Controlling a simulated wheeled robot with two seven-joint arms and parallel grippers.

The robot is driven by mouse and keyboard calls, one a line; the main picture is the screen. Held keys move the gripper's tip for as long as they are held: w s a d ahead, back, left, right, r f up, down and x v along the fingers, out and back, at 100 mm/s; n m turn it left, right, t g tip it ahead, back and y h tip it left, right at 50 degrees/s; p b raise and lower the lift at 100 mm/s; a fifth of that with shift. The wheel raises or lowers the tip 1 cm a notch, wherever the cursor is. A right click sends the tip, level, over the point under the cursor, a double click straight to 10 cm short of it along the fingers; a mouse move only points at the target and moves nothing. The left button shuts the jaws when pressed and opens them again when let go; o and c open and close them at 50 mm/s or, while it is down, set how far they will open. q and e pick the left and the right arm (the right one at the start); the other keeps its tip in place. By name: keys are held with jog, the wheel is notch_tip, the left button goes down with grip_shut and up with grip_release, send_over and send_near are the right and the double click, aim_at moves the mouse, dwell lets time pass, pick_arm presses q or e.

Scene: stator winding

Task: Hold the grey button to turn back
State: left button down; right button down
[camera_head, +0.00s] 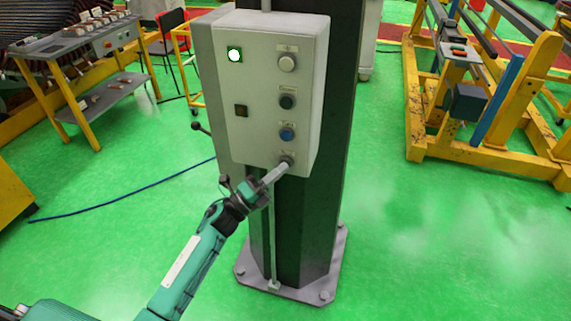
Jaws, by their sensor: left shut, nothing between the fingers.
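A light grey control box (262,125) is fixed to a dark column in the middle of the head view. I cannot tell whether the button is pressed in. My right gripper is not in view.
The dark column (305,225) stands on a bolted grey base plate (322,283). A workbench (75,40) stands at the upper left and a yellow frame (480,155) at the right. A blue cable (120,191) crosses the green floor, which is clear at the lower right.

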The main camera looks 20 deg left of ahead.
pick_arm(q)
jog(key=shift+s, duration=0.75)
jog(key=shift+s+a+p, duration=0.1)
jog(key=shift+s+p, duration=0.3)
jog(key=shift+s, duration=2.1)
